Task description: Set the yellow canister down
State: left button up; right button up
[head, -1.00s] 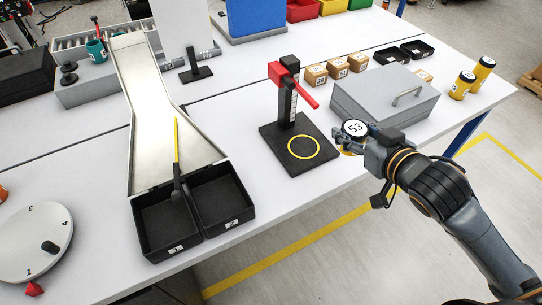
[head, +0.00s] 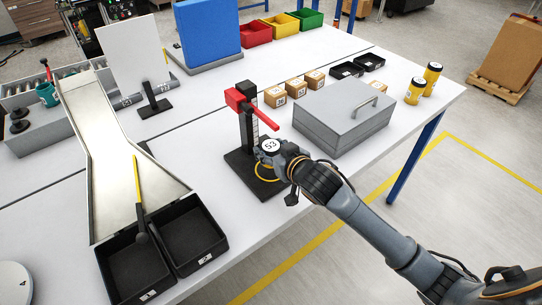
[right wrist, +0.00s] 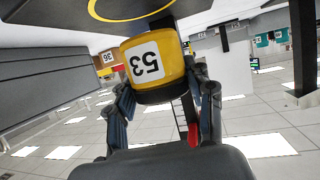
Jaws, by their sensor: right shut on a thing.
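The yellow canister, with a white "53" label, is in the right wrist view (right wrist: 155,62), held between the fingers of my right gripper (right wrist: 160,100). In the head view its white top (head: 270,146) shows, with its yellow side mostly hidden. My right gripper (head: 283,160) is shut on it, over the front part of the black press base (head: 241,166). The yellow ring (head: 266,179) on that base is partly covered by the gripper. I cannot tell whether the canister touches the base. My left gripper is not in view.
The press's black post with red lever (head: 243,100) stands just behind the canister. A grey metal case (head: 343,125) is to the right. Black bins (head: 135,265) and a metal chute (head: 120,150) are left. Two other yellow canisters (head: 415,91) stand at the far right.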

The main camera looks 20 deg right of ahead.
jog(key=shift+f, duration=1.55)
jog(key=shift+f, duration=0.15)
jog(key=o, duration=1.2)
jog(key=shift+o, duration=0.2)
jog(key=shift+s+r, duration=0.1)
jog(key=shift+r, duration=0.1)
jog(key=b+v, duration=0.1)
jog(key=v, duration=1)
jog(key=shift+s+r, duration=0.2)
jog(key=shift+s, duration=0.15)
